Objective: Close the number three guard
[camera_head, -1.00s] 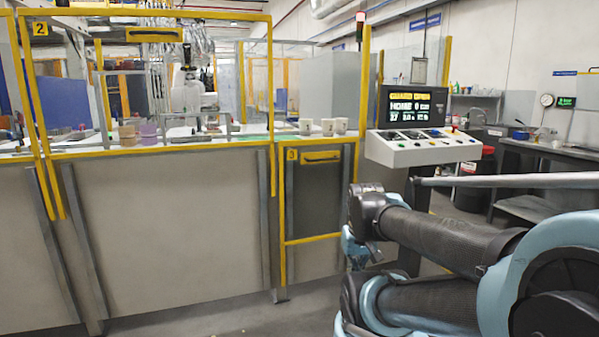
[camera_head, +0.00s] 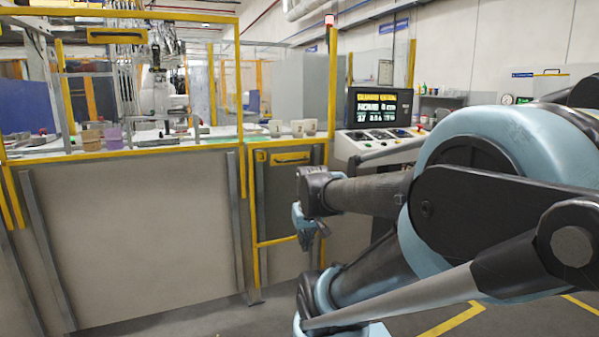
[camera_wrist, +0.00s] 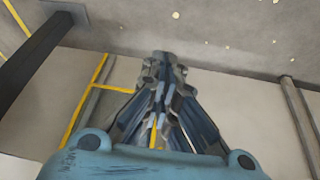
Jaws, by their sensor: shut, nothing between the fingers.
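The number three guard (camera_head: 290,203) is a yellow-framed panel with a "3" label, low in the front of the cell. Its top edge is level with the bench, and the opening above it is uncovered. My gripper (camera_head: 308,248) hangs fingers down in front of the guard's lower right, apart from the handle. In the wrist view my gripper (camera_wrist: 163,60) has its fingers together and empty, pointing at the floor. Part of a yellow frame (camera_wrist: 88,100) shows left of it.
The console (camera_head: 378,139) right of the guard has a screen that seems to read "GUARD OPEN". Floor (camera_head: 225,318) in front is clear.

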